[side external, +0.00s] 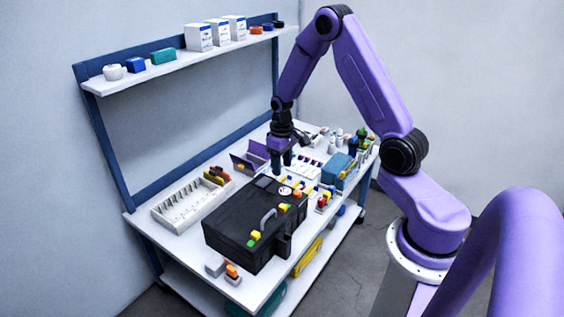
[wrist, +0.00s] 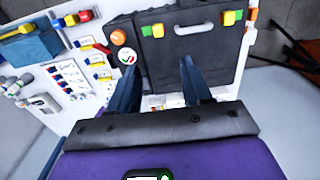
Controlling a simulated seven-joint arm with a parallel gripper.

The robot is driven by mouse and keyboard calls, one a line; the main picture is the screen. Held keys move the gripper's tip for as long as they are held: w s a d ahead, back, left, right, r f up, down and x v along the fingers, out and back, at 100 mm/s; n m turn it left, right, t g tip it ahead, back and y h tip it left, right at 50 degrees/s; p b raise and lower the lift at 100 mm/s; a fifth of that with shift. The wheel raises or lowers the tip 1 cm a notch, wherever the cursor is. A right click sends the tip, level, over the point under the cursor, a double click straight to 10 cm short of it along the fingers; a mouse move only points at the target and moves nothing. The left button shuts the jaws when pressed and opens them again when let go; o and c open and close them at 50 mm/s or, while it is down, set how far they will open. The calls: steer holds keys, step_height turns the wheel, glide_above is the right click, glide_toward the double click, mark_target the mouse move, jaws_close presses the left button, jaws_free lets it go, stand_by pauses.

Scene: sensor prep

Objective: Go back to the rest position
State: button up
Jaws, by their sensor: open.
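My gripper (side external: 281,160) is over the white workbench (side external: 188,243), above the far end of a black case (side external: 222,226). In the wrist view my gripper (wrist: 158,78) shows two dark fingers spread apart with nothing between them. My arm reaches down to the bench from the right. Whether the fingertips touch anything is hard to tell.
A white slotted rack (side external: 172,215) stands left of the case. A purple open box (side external: 248,160) is close to my gripper. A blue box (side external: 337,168) and several small bottles stand to the right. A shelf (side external: 180,66) with white boxes hangs above the bench's back edge.

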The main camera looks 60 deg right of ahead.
steer(key=shift+r, duration=0.25)
steer(key=s+a+r+n, duration=0.3)
steer(key=s+a+r, duration=0.15)
steer(key=a, duration=0.35)
steer(key=s+a+r+n, duration=0.3)
steer(key=s+a+r, duration=0.15)
steer(key=a, duration=0.35)
steer(key=s+a+r+n, duration=0.2)
steer(key=s+r+n, duration=0.1)
steer(key=s, duration=0.7)
steer(key=s+a+r+n, duration=0.2)
steer(key=s+r+n, duration=0.1)
steer(key=s, duration=0.6)
steer(key=shift+s+r+n, duration=0.3)
steer(key=shift+s, duration=0.05)
